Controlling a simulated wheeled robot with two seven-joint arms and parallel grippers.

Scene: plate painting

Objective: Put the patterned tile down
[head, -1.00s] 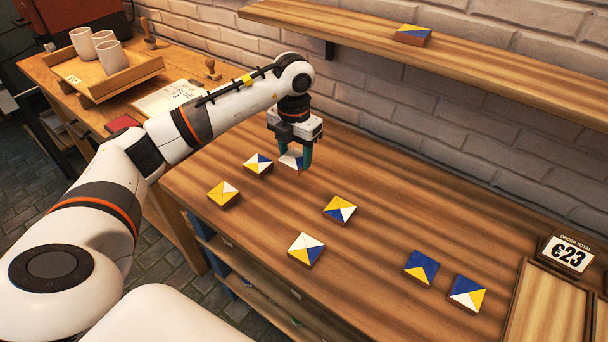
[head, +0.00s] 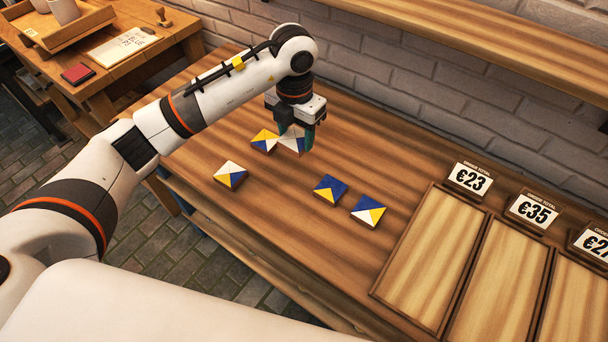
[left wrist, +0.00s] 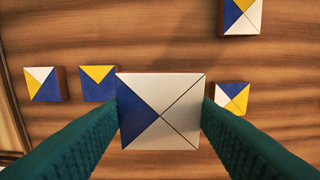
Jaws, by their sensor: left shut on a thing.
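My left gripper (head: 296,142) is shut on a patterned tile (head: 290,144), with one finger on each side of it. In the left wrist view the held tile (left wrist: 160,112) shows a blue triangle at left and white elsewhere. It looks larger than the other tiles there, so it is held above the table (head: 300,240). In the head view it appears just right of a yellow, blue and white tile (head: 263,140). The exact gap below it cannot be told. My right gripper is not in view.
Other tiles lie nearby: a white, yellow and blue one (head: 230,174), a blue and yellow one (head: 330,189) and a white, blue and yellow one (head: 368,211). Framed trays (head: 382,285) with price signs (head: 470,180) stand at right. A brick wall and shelf (head: 480,30) are behind.

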